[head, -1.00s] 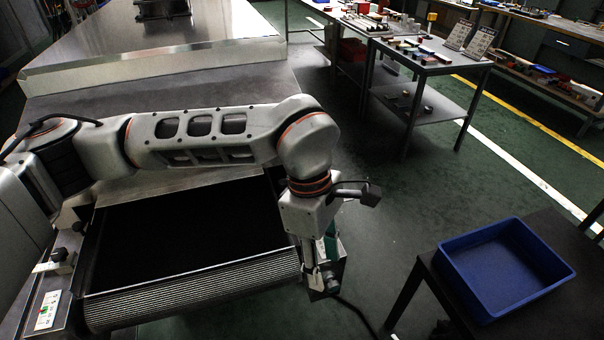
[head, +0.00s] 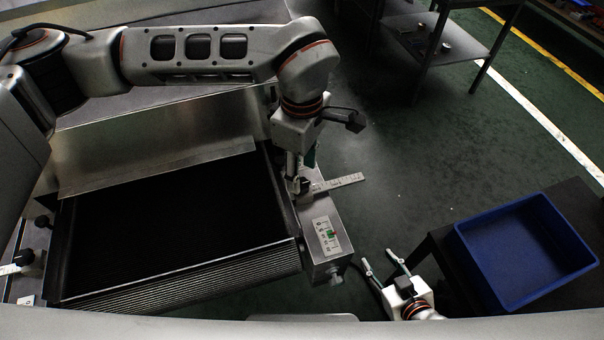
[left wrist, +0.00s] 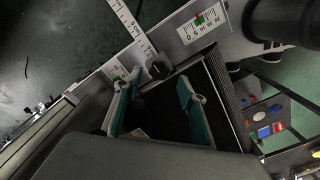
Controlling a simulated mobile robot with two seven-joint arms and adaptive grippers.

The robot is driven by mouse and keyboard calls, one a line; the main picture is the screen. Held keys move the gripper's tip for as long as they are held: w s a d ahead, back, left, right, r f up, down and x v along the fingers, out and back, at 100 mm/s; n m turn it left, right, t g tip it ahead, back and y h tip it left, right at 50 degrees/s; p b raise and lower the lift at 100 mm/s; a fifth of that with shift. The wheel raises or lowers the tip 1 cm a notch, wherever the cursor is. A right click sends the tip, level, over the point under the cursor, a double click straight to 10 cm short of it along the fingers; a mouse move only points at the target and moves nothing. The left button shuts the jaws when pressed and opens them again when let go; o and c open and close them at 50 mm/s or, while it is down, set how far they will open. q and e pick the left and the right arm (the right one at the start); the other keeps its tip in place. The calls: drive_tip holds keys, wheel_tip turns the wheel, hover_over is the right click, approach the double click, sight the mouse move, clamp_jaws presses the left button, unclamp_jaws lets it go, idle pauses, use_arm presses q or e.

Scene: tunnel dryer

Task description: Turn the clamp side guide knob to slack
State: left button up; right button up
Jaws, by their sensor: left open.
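My left gripper (head: 298,188) hangs over the right edge of the black conveyor belt (head: 180,220), pointing down. In the left wrist view its two teal-lined fingers (left wrist: 160,82) are spread apart. A dark knob (left wrist: 158,67) stands just beyond and between the fingertips, by the end of a white ruler bar (left wrist: 130,25); I cannot tell whether the fingers touch it. In the head view the knob is mostly hidden by the gripper, while the ruler bar (head: 338,183) sticks out to the right. My right gripper (head: 379,262) is open and empty, low between the conveyor and the blue bin.
A scale plate with a green and red marker (head: 328,236) lies on the metal side box. Another black knob (head: 25,257) is on the conveyor's left side. A blue bin (head: 520,250) stands on a dark table at right.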

sight(302, 183)
use_arm(q)
wheel_tip(302, 183, down, 2)
drive_tip(key=shift+f, duration=0.8)
use_arm(e)
drive_tip(key=shift+w+r, duration=0.45)
drive_tip(key=shift+r, duration=0.1)
use_arm(q)
drive_tip(key=c, duration=1.1)
use_arm(e)
drive_tip(key=shift+s+f, duration=0.1)
drive_tip(key=shift+f, duration=0.1)
